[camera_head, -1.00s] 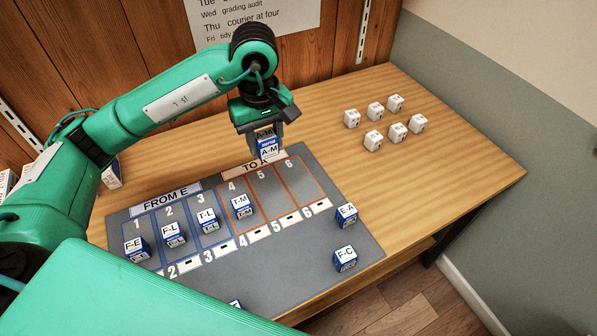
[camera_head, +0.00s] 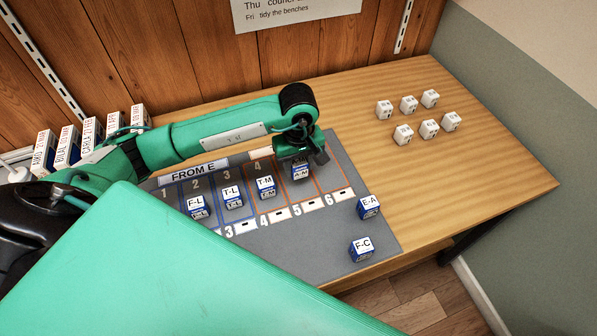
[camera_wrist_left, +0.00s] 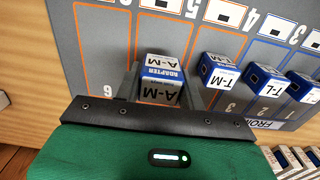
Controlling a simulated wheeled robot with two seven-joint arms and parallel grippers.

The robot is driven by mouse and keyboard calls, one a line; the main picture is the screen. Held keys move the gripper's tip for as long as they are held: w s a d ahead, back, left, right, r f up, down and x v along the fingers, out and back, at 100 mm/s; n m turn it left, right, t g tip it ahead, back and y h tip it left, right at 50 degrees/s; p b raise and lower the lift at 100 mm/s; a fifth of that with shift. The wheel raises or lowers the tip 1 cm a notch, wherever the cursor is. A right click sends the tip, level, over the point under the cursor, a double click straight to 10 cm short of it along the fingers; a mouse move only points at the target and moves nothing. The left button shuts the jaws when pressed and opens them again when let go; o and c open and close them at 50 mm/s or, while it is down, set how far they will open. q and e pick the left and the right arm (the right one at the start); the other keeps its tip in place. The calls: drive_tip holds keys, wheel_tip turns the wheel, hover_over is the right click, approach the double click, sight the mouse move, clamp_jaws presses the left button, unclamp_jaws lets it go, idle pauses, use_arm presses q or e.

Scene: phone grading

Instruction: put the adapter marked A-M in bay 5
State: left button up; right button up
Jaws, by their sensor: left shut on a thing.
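The adapter marked A-M (camera_head: 300,174) is a small blue and white block. My left gripper (camera_head: 298,165) is shut on it, with a finger on each side. In the left wrist view the adapter (camera_wrist_left: 162,79) sits between the fingers, its A-M label readable, within the orange lines of bay 5 (camera_wrist_left: 160,36). It is low at the mat; I cannot tell whether its base touches. The adapter T-M (camera_head: 265,186) stands beside it in bay 4. My right gripper is not in view.
Adapters T-L (camera_head: 232,197) and F-L (camera_head: 198,207) stand in bays 3 and 2. E-A (camera_head: 368,207) and F-C (camera_head: 361,249) stand on the grey mat (camera_head: 290,252) at right. Bay 6 (camera_head: 331,176) is empty. Several white blocks (camera_head: 429,129) stand at the back right.

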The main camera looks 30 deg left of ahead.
sight(299, 175)
use_arm(q)
drive_tip(key=shift+f, duration=0.35)
wheel_tip(299, 175, down, 3)
drive_tip(key=shift+f+p, duration=0.2)
drive_tip(key=shift+p, duration=0.1)
drive_tip(key=shift+f, duration=0.3)
drive_tip(key=o, duration=0.7)
drive_tip(key=shift+o, duration=1.3)
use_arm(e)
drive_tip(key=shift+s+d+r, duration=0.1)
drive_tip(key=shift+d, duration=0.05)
use_arm(q)
drive_tip(key=shift+r, duration=0.1)
